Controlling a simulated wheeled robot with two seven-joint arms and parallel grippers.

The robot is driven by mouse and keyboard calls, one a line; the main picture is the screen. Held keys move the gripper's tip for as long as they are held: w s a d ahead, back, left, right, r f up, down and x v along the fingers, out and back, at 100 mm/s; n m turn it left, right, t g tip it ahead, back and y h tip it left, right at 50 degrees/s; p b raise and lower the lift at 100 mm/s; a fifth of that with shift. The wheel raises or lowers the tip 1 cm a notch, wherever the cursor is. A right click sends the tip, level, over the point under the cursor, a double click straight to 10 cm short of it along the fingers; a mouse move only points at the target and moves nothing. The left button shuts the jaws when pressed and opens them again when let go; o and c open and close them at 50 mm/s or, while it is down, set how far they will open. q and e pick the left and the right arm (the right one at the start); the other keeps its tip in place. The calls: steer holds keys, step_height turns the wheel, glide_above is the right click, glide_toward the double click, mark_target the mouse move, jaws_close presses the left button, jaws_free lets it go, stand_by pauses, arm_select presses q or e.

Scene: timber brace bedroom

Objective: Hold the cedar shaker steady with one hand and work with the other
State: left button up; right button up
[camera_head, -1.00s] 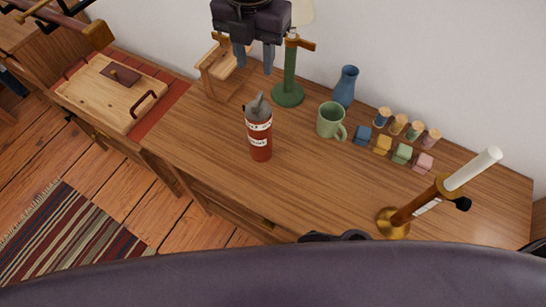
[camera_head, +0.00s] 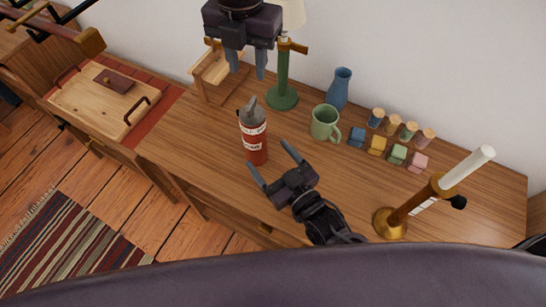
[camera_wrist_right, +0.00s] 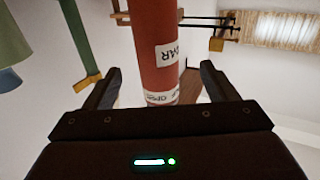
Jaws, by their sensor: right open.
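A red cylindrical shaker (camera_head: 254,146) with white labels and a grey top stands upright on the wooden desk; I take it as the cedar shaker, though its label is not clearly legible. My right gripper (camera_head: 270,157) is open just right of and in front of it. In the right wrist view the shaker (camera_wrist_right: 158,40) shows between and beyond the open fingers (camera_wrist_right: 160,72), with no clear contact. My left gripper (camera_head: 246,69) hangs above and behind the shaker, fingers apart, with nothing seen between them.
A green mug (camera_head: 324,122), blue vase (camera_head: 339,88) and green lamp (camera_head: 283,75) stand behind the shaker. Several coloured blocks (camera_head: 377,145) and cork-topped jars (camera_head: 392,124) are to the right. A brass candlestick (camera_head: 390,222) stands front right. A wooden tray (camera_head: 85,110) lies left.

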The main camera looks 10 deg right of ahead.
mark_target(261, 144)
steer(key=shift+w, duration=0.3)
steer(key=x, duration=0.7)
steer(key=shift+w, duration=0.1)
